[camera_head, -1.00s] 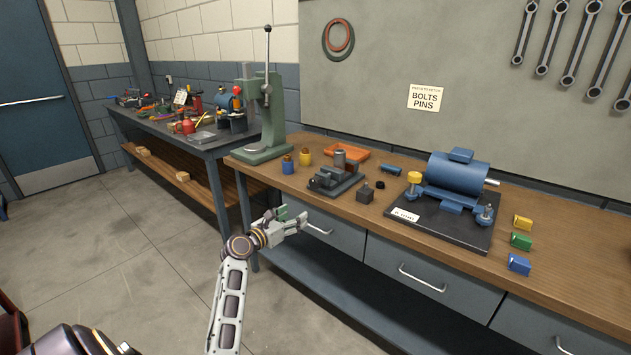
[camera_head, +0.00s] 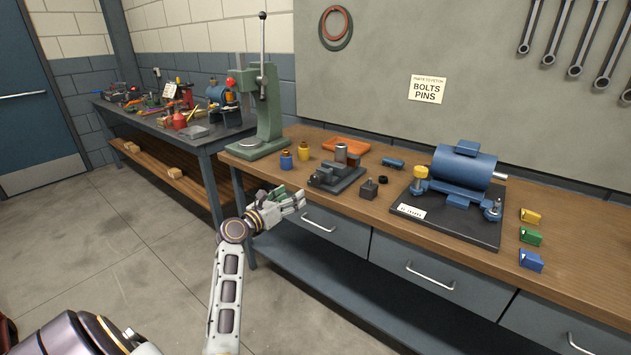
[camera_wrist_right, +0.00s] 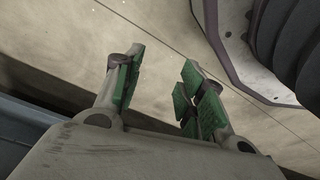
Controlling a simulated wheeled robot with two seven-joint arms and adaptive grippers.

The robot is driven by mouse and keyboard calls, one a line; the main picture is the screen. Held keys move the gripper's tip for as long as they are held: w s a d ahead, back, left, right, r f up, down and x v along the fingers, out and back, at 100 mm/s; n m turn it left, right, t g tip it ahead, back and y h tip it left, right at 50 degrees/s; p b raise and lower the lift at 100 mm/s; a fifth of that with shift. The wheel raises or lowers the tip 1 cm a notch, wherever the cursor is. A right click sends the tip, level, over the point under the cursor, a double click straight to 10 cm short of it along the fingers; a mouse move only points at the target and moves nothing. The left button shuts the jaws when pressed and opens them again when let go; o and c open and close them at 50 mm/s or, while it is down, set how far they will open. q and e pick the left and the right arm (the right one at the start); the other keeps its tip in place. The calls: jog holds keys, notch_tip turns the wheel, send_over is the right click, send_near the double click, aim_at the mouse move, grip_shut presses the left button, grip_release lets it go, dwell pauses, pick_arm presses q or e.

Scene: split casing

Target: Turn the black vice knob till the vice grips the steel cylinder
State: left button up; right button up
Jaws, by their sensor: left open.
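The small dark vice (camera_head: 324,181) sits on the wooden bench. The steel cylinder (camera_head: 341,153) stands upright at its back; whether the jaws touch it cannot be told. The black knob cannot be made out clearly on the vice. My left gripper (camera_head: 301,198) is open and empty, in front of the bench's front edge, below and left of the vice and apart from it. My right gripper (camera_wrist_right: 163,62) shows only in the right wrist view, with its green-padded fingers apart and nothing between them.
A dark block (camera_head: 369,189) and a black ring (camera_head: 382,180) lie right of the vice. A blue motor (camera_head: 463,168) stands on a black plate. Drawer handles project below the bench top.

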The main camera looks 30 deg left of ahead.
aim_at(315, 180)
pick_arm(q)
jog(key=shift+w, duration=0.1)
jog(key=w, duration=0.2)
jog(key=w+b, duration=0.1)
jog(key=w, duration=0.5)
jog(key=shift+w+d, duration=0.2)
jog(key=shift+d, duration=0.15)
jog(key=w+b, duration=0.1)
jog(key=w, duration=0.2)
jog(key=shift+w+d, duration=0.1)
jog(key=shift+w, duration=0.3)
jog(key=shift+w+d, duration=0.1)
jog(key=shift+w, duration=0.55)
pick_arm(e)
notch_tip(315, 180, up, 7)
jog(key=w+a, duration=0.1)
jog(key=a, duration=0.1)
jog(key=shift+w+f, duration=0.15)
jog(key=shift+w, duration=0.15)
jog(key=shift+f, duration=0.1)
